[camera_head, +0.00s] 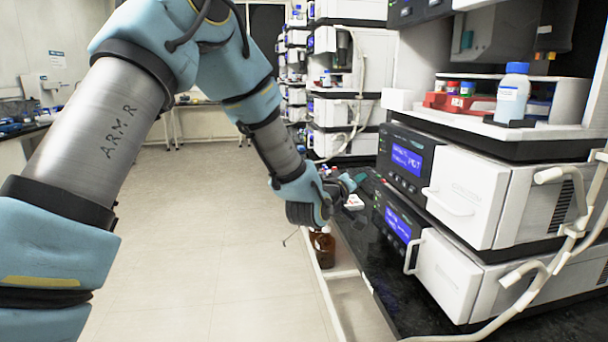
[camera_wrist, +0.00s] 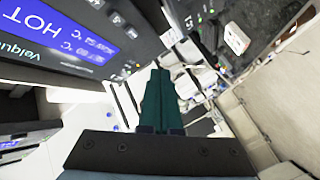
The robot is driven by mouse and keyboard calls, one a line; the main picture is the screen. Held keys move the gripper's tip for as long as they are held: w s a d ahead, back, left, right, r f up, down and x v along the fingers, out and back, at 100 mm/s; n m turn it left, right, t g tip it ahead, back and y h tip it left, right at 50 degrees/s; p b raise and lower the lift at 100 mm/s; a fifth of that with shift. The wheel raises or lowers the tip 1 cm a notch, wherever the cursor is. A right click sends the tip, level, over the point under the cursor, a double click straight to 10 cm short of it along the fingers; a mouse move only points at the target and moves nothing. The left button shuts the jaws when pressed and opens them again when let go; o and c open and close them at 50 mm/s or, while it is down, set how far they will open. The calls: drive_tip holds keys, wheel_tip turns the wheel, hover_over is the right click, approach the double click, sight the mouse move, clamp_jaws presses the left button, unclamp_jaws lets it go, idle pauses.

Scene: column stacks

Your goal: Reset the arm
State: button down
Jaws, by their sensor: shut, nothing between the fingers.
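My arm reaches forward from the left in the head view, over the aisle and toward the dark bench. My gripper (camera_head: 352,183) is at its end, near the bench edge and to the left of the lower instrument with a blue screen. In the wrist view my gripper (camera_wrist: 158,72) shows as two green fingers pressed together, with nothing between them. The fingertips look small and partly hidden in the head view.
Stacked instruments (camera_head: 465,190) stand on the dark bench (camera_head: 362,230) at right, with a white hose in front. A brown bottle (camera_head: 324,250) stands below my wrist. A blue-capped bottle (camera_head: 513,92) and red rack (camera_head: 455,102) sit on top. The floor (camera_head: 200,230) is clear.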

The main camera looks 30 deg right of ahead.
drive_tip(key=shift+w, duration=0.1)
drive_tip(key=w+a+f+y, duration=0.2)
drive_tip(key=w+a+y, duration=0.2)
drive_tip(key=a, duration=0.6)
drive_tip(key=w+a+f+y+p, duration=0.1)
drive_tip(key=w+a+y, duration=0.25)
drive_tip(key=a, duration=0.75)
drive_tip(key=w+a+f+y, duration=0.2)
drive_tip(key=w+a+y, duration=0.15)
drive_tip(key=a, duration=0.65)
drive_tip(key=s+a+g+y, duration=0.1)
drive_tip(key=s+a, duration=0.3)
drive_tip(key=a, duration=0.4)
drive_tip(key=s+a+n+g+y+p, duration=0.1)
drive_tip(key=s+a+g+y, duration=0.1)
drive_tip(key=s+a, duration=0.3)
drive_tip(key=s+a+n+g+y, duration=0.1)
drive_tip(key=s+a, duration=0.3)
drive_tip(key=a, duration=0.8)
drive_tip(key=shift+s+a+f+g+y, duration=0.15)
drive_tip(key=shift+a+f+g+y, duration=0.2)
drive_tip(key=shift+g, duration=0.35)
